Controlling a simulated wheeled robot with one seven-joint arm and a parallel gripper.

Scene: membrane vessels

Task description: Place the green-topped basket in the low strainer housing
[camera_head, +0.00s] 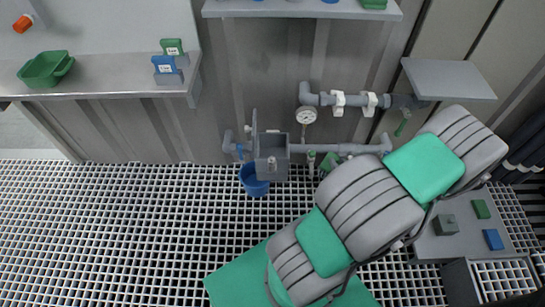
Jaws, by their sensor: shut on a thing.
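A grey box-shaped housing (271,165) sits low on the wall in the lower pipe run, with an upright plate, perhaps its raised lid, at its left. It looks like the low strainer housing; its inside is too small to make out. I cannot make out the green-topped basket for certain. A small green part (328,162) shows beside my arm, right of the housing, but I cannot tell what it is. My large grey and green arm crosses the right half of the view. I cannot make out my gripper or its fingertips.
A blue bucket (254,181) stands under the housing. A gauge (306,116) and upper pipe (352,100) are above it. A bench (110,77) at left bears a green tray (46,69) and labelled blocks. A low grey table (440,248) is at right. The grating at left is clear.

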